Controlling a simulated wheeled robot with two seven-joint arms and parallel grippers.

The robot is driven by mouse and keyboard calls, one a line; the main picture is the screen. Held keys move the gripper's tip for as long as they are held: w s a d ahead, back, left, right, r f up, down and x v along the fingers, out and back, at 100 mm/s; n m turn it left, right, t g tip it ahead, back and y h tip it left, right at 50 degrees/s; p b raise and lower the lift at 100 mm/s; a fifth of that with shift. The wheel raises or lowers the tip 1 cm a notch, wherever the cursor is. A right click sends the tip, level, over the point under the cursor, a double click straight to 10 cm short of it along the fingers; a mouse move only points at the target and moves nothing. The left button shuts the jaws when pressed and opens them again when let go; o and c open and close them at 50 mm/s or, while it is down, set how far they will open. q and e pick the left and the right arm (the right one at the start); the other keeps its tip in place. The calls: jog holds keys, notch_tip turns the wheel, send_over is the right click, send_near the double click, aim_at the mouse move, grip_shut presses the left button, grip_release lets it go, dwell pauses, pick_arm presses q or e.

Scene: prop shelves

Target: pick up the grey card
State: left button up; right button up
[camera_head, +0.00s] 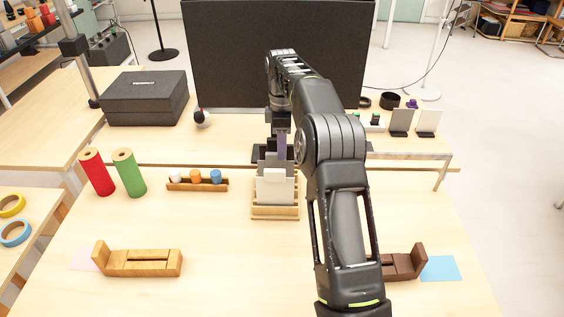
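A wooden slotted rack (275,212) stands near the middle of the table with several upright cards in it. Grey cards (265,166) stand behind a smaller white card (274,174) at the front of the rack. My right arm reaches in from the bottom right, and its gripper (281,130) points down just behind and above the cards. A narrow purplish-grey strip shows below the gripper; I cannot tell whether it is a finger or a held card. The fingertips are too small and hidden to read. My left gripper is not in view.
A black panel (230,50) stands behind the gripper. A red roll (96,173), a green roll (129,173) and a small tray of bottles (197,188) are left of the rack. A wooden holder (140,263) is at front left, and a dark holder (404,265) is partly behind my arm.

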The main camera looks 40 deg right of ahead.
aim_at(281, 164)
jog(key=shift+f, duration=0.1)
notch_tip(281, 164, down, 2)
jog(key=shift+f, duration=0.15)
jog(key=shift+f, duration=0.1)
dwell(0.4)
jog(key=shift+a+f, duration=0.1)
jog(key=shift+f, duration=0.15)
notch_tip(281, 164, down, 5)
jog(key=shift+r+p, duration=0.2)
jog(key=shift+p, duration=0.65)
jog(key=shift+c, duration=0.3)
grip_shut()
